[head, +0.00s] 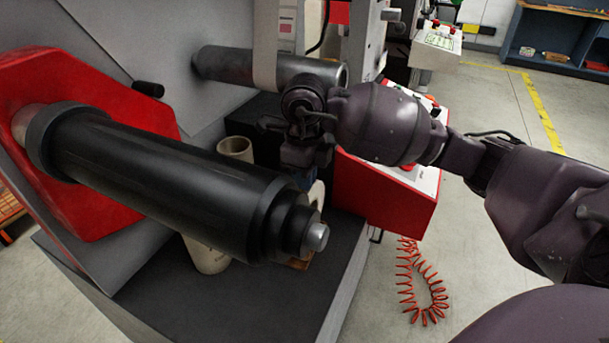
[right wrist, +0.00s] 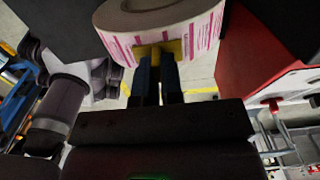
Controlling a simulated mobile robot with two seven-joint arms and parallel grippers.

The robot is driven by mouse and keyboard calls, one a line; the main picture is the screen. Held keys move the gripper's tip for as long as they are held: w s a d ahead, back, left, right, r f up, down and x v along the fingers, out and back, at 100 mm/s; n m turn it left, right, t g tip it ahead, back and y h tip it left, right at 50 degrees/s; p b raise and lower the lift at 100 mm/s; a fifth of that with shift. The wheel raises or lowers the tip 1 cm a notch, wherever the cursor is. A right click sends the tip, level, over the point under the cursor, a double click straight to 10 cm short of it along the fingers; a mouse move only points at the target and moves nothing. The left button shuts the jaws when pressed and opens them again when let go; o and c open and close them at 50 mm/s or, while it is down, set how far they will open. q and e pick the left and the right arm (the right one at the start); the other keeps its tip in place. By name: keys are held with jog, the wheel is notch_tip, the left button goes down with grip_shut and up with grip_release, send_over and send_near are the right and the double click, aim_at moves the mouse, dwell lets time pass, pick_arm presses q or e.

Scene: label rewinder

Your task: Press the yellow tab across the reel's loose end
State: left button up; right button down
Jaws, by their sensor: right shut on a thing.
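The reel (right wrist: 165,30) of white labels with pink print fills the top of the right wrist view. In the head view only a pale sliver of it (head: 316,196) shows behind the black roller's end. The yellow tab (right wrist: 172,47) lies at my right fingertips, flat against or just in front of the reel's printed outer face; I cannot tell if it touches. My right gripper (right wrist: 158,62) is shut on the tab. In the head view the gripper (head: 303,182) points down behind the roller, its tips mostly hidden. The reel's loose end is not distinguishable. My left gripper is out of view.
The large black roller (head: 160,185) on the red plate (head: 85,110) stands in front of my right gripper. A grey metal roller (head: 225,66) is behind it. A red control box (head: 385,200) stands to the right.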

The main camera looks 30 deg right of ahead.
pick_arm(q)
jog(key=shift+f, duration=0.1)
pick_arm(e)
jog(key=shift+f, duration=0.2)
dwell(0.5)
jog(key=c, duration=1.2)
grip_release()
jog(key=shift+r, duration=0.1)
notch_tip(320, 180, up, 6)
jog(key=p, duration=0.2)
jog(key=shift+p, duration=0.3)
notch_tip(320, 180, up, 4)
jog(key=shift+f+p, duration=0.1)
jog(key=shift+p, duration=0.7)
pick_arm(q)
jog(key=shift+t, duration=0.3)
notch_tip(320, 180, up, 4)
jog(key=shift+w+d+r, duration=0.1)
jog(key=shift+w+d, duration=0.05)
pick_arm(e)
jog(key=shift+r, duration=0.5)
